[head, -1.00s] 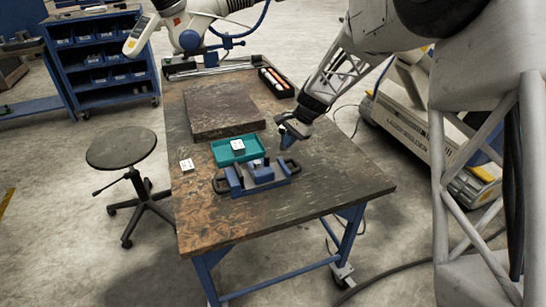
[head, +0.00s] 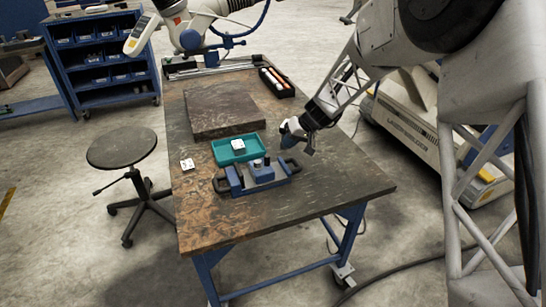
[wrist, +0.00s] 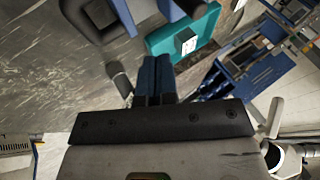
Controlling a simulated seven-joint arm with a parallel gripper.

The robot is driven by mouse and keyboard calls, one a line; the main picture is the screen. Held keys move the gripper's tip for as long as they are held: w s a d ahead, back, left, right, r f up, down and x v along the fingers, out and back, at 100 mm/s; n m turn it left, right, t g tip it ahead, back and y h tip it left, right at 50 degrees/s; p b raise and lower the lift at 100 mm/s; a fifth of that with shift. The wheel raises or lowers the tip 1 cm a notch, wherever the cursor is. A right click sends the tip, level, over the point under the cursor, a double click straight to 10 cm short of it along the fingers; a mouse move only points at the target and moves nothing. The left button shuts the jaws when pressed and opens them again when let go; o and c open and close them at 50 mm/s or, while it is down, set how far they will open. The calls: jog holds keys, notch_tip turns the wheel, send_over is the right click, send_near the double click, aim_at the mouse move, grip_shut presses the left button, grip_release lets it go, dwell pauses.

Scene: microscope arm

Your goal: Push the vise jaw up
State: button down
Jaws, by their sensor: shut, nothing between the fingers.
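The blue vise (head: 236,186) sits on the bench near its middle, with dark handles at both ends. Its jaw block (head: 263,174) stands between the end parts. In the wrist view only part of the vise shows at the top, with a dark handle (wrist: 92,22) nearest. My gripper (head: 289,147) is above the bench, behind and to the right of the vise, apart from it. In the wrist view its blue fingers (wrist: 153,60) are together, with nothing between them, and point towards the teal tray. The jaw's contact face is not clear.
A teal tray (head: 222,155) holding a white cube (head: 238,145) stands just behind the vise. A dark raised slab (head: 225,112) lies farther back. A white block (head: 187,164) is at the left edge. The bench's front right (head: 335,190) is clear.

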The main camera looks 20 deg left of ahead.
aim_at(262, 159)
jog(key=shift+w+f+n, duration=0.1)
jog(key=shift+w+n, duration=0.1)
jog(key=shift+n, duration=0.6)
jog(key=shift+x, duration=5)
jog(key=shift+w+a, duration=0.1)
jog(key=shift+s+a, duration=1.4)
jog(key=shift+s, duration=0.05)
jog(key=shift+d, duration=0.1)
